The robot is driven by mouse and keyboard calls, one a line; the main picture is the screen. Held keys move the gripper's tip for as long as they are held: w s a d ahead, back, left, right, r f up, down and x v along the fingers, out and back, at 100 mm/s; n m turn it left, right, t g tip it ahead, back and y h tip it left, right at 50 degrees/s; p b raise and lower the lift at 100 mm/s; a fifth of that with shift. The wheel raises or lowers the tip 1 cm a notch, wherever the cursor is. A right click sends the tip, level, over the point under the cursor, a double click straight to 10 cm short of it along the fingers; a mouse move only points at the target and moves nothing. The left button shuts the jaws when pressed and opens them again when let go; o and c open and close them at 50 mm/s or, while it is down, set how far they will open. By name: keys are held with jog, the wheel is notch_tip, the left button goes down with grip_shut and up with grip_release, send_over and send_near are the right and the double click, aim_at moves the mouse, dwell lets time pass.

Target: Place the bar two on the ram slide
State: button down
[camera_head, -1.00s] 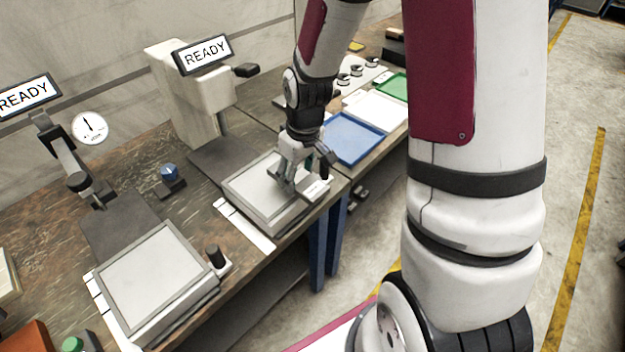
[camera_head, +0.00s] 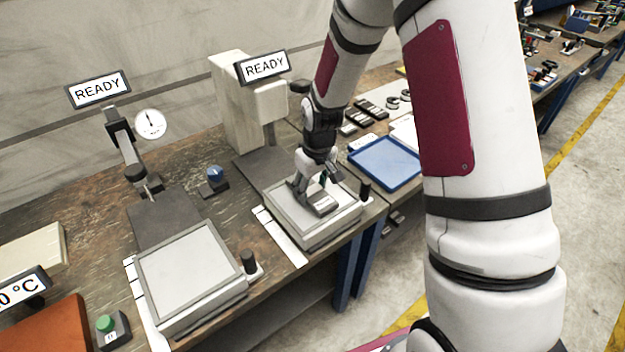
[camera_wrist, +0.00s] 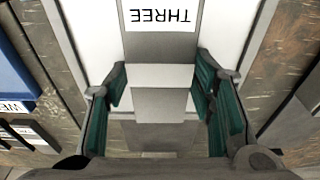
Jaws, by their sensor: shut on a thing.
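My gripper (camera_head: 312,190) is shut on a grey bar (camera_head: 322,204) over the pale slide tray (camera_head: 287,221) of the right machine (camera_head: 240,105). In the wrist view the bar (camera_wrist: 160,104) runs between the teal finger pads, and its white label reads THREE, upside down. No label reading two can be made out. The bar is over the tray's pale surface; I cannot tell whether it touches it. The tray's rim also shows in the wrist view (camera_wrist: 262,30). The fingers hide part of the bar.
A left machine with a dial (camera_head: 151,124) has a similar empty tray (camera_head: 190,270) and a black knob (camera_head: 248,262). Another black knob (camera_head: 365,190) stands at the right tray's edge. A blue tray (camera_head: 385,163) lies farther right. A blue button (camera_head: 214,175) sits between the machines.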

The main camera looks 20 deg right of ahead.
aim_at(316, 195)
jog(key=shift+w, duration=0.1)
jog(key=c, duration=0.7)
grip_release()
jog(key=shift+f, duration=0.2)
jog(key=shift+r, duration=0.1)
jog(key=s+r+m+t, duration=0.1)
jog(key=s+r, duration=0.5)
jog(key=r, duration=0.6)
jog(key=s+r+t, duration=0.1)
jog(key=s+r, duration=0.5)
jog(key=r, duration=0.6)
jog(key=s+r+m, duration=0.1)
jog(key=s, duration=0.4)
jog(key=s+r+t, duration=0.1)
jog(key=s+r, duration=0.1)
jog(key=s, duration=0.2)
jog(key=s+r+m, duration=0.1)
jog(key=s+r, duration=0.1)
jog(key=s, duration=0.3)
jog(key=shift+s+d+r+m, duration=0.1)
jog(key=shift+s+r+m, duration=0.05)
jog(key=shift+s+m, duration=0.2)
